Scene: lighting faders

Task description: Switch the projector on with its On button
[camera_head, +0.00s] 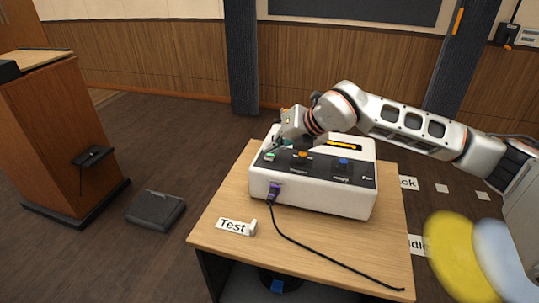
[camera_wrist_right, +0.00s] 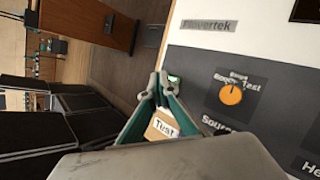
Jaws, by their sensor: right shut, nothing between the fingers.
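The projector appears as a white box (camera_head: 320,195) with a dark top panel, standing on the wooden table. My right gripper (camera_head: 271,149) is shut and empty, pointing down at the left end of the panel. In the wrist view its fingertips (camera_wrist_right: 159,84) meet beside a small lit green button (camera_wrist_right: 174,79) at the panel's edge. The fingertips partly cover the button; its label is not readable, and I cannot tell whether they touch it. An orange knob (camera_wrist_right: 231,95) sits to the right on the panel. My left gripper is not in view.
The wooden table (camera_head: 215,205) carries a "Test" sign (camera_head: 234,227) at its front left. A blue knob (camera_head: 344,161) is on the panel. A lectern (camera_head: 55,135) stands at left.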

